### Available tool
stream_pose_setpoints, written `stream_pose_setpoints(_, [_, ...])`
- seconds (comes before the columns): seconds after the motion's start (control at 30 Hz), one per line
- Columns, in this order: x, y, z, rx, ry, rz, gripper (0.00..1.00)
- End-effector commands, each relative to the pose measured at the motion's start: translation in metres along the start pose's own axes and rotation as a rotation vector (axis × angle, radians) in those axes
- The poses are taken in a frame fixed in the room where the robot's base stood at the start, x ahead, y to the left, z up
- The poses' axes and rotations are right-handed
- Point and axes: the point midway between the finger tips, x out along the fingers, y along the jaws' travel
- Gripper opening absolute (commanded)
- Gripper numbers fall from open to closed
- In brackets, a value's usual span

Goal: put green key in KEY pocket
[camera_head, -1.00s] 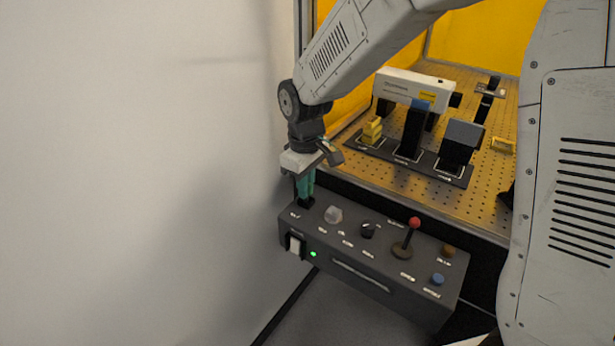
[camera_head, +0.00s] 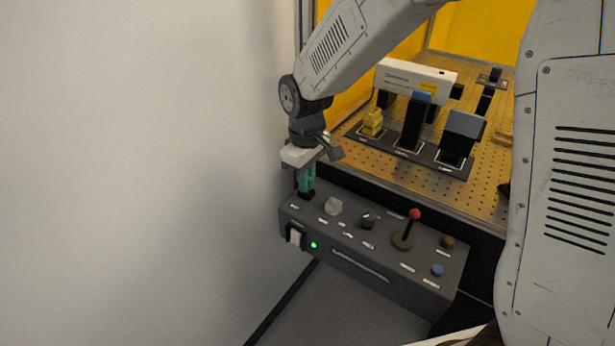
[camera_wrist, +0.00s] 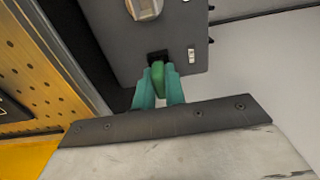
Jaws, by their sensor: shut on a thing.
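The green key (camera_wrist: 157,76) is held between the two teal fingers of my gripper (camera_wrist: 160,88) in the wrist view. The key's far end is at the black square KEY pocket (camera_wrist: 157,57); how deep it sits there I cannot tell. In the head view, my gripper (camera_head: 306,182) points down over the left back corner of the dark control box, with its fingertips right above the black pocket (camera_head: 306,195). The fingers hide the key there.
The dark control box (camera_head: 365,270) carries a pale knob (camera_head: 333,206), a black knob (camera_head: 368,220), a red-tipped lever (camera_head: 414,214) and a blue button (camera_head: 437,270). A perforated optical table (camera_head: 480,190) stands behind. A white wall (camera_head: 140,170) is close on the left.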

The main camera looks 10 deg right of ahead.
Motion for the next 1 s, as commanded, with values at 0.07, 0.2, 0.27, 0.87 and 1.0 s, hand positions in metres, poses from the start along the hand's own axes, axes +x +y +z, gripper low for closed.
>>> stream_pose_setpoints(0.07, [0.001, 0.0, 0.0, 0.0, 0.0, 0.0, 0.0])
stream_pose_setpoints(0.2, [0.003, 0.0, 0.0, 0.0, -0.001, 0.0, 0.0])
stream_pose_setpoints(0.27, [0.004, 0.0, 0.0, 0.0, -0.001, 0.0, 0.0])
stream_pose_setpoints(0.87, [0.003, 0.0, 0.0, 0.0, 0.001, 0.0, 0.37])
stream_pose_setpoints(1.0, [-0.005, 0.0, -0.001, 0.0, 0.002, 0.001, 0.37])
